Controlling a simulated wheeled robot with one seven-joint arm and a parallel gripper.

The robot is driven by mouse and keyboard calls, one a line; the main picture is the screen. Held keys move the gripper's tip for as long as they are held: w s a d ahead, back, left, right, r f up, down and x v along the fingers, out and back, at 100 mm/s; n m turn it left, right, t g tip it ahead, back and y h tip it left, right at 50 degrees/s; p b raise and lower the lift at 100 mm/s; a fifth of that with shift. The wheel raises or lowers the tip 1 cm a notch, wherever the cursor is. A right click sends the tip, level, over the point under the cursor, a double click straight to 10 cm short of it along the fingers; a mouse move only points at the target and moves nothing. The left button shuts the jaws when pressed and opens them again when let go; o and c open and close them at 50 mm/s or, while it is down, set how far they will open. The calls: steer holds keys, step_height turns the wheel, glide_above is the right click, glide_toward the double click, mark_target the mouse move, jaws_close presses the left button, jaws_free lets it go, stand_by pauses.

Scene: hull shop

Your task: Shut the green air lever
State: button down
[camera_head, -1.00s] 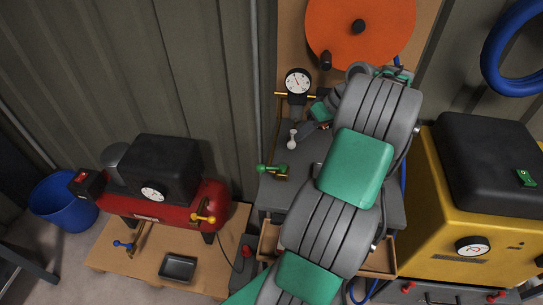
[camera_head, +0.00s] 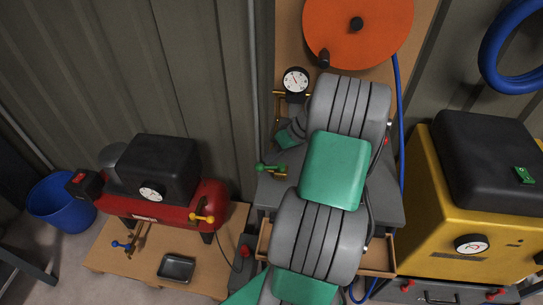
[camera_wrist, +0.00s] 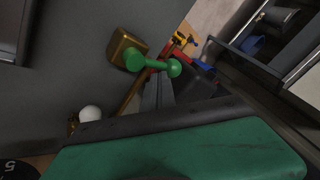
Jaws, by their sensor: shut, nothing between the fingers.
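The green air lever (camera_head: 271,168) sits at the left edge of the grey bench under the pressure gauge. In the wrist view the green lever (camera_wrist: 151,64) is a short bar with rounded ends on a brass valve body (camera_wrist: 127,45). My gripper (camera_wrist: 163,84) is shut and empty. Its fingertips are right by the lever's bar, near its right end; I cannot tell whether they touch. In the head view my arm hides much of the bench, and the fingertips are not clear there.
A white knob (camera_wrist: 90,113) stands close by in the wrist view. A pressure gauge (camera_head: 295,80) is behind the bench. The red compressor (camera_head: 160,210), with yellow and blue levers, is at left. A yellow machine (camera_head: 455,215) is at right.

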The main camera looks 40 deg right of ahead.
steer(key=shift+s+a+n+g+y, duration=0.15)
steer(key=shift+n+g+y, duration=0.1)
steer(key=shift+n, duration=0.25)
steer(key=shift+a+n+g+y, duration=0.15)
steer(key=shift+n+g+y, duration=0.1)
steer(key=shift+n, duration=0.25)
steer(key=shift+s+a+n+g+p, duration=0.2)
steer(key=shift+n+g+p, duration=0.3)
steer(key=shift+n, duration=0.4)
steer(key=n+g, duration=0.1)
steer(key=n+p, duration=0.1)
steer(key=n, duration=0.1)
steer(key=s+n+g+y, duration=0.1)
steer(key=shift+a+g, duration=0.3)
steer(key=shift+a, duration=0.1)
steer(key=n, duration=0.1)
steer(key=s+n+g+p, duration=0.1)
steer(key=n, duration=0.1)
steer(key=shift+a, duration=0.1)
steer(key=shift+s+n+g+h, duration=0.2)
steer(key=shift+s+n+g, duration=0.1)
steer(key=shift+n+g, duration=0.45)
steer(key=shift+s+n+g+h, duration=0.25)
steer(key=shift+n+g, duration=0.2)
steer(key=shift+n, duration=0.5)
steer(key=shift+w+p, duration=0.1)
steer(key=shift+p, duration=0.3)
steer(key=shift+w+d+p, duration=0.35)
steer(key=shift+d+p, duration=0.45)
steer(key=shift+p, duration=0.05)
